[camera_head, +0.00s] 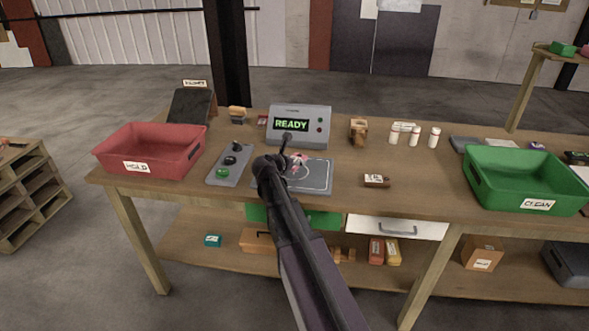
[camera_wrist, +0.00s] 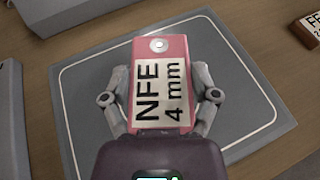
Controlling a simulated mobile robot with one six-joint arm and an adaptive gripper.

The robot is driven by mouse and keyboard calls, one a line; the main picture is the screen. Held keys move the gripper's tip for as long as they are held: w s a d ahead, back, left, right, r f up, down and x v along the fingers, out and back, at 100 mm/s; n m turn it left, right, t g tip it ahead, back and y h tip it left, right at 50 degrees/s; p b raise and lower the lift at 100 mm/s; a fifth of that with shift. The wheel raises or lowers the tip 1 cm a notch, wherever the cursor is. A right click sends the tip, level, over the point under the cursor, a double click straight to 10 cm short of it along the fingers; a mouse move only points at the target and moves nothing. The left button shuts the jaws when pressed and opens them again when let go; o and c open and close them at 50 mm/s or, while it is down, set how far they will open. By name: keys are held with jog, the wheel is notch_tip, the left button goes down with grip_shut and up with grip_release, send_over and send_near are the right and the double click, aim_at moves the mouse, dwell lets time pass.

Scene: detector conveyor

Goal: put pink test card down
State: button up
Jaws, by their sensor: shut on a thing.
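The pink test card (camera_wrist: 173,46) carries a white label reading "NFE 4 mm" and has a small hole near its far end. My gripper (camera_wrist: 161,95) is shut on it, one finger on each long side. The card is over the grey pad with a white outline (camera_wrist: 85,105); I cannot tell whether it touches the pad. In the head view the pad (camera_head: 318,178) lies in front of the detector box (camera_head: 299,124), whose screen reads "READY". There the card (camera_head: 296,170) is partly hidden by my arm.
A red HOLD bin (camera_head: 178,158) stands at the left and a green CLEAN bin (camera_head: 524,187) at the right. A button panel (camera_head: 229,165) lies left of the pad. A small labelled brown block (camera_head: 376,181) lies right of it. White bottles (camera_head: 414,137) stand behind.

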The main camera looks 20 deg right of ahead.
jog(key=shift+w+d, duration=0.1)
jog(key=shift+w, duration=0.2)
jog(key=shift+f, duration=0.15)
jog(key=shift+f+b, duration=1.65)
jog(key=shift+b, duration=0.15)
jog(key=shift+f, duration=0.2)
jog(key=o, duration=1)
jog(key=shift+r, duration=0.1)
jog(key=shift+r, duration=0.15)
jog(key=shift+s+a+r, duration=0.1)
jog(key=shift+s+a, duration=0.05)
jog(key=shift+a, duration=0.05)
jog(key=p+v, duration=0.4)
jog(key=v, duration=0.7)
jog(key=shift+s+a+p, duration=0.15)
jog(key=shift+a+p, duration=0.15)
jog(key=shift+p, duration=0.05)
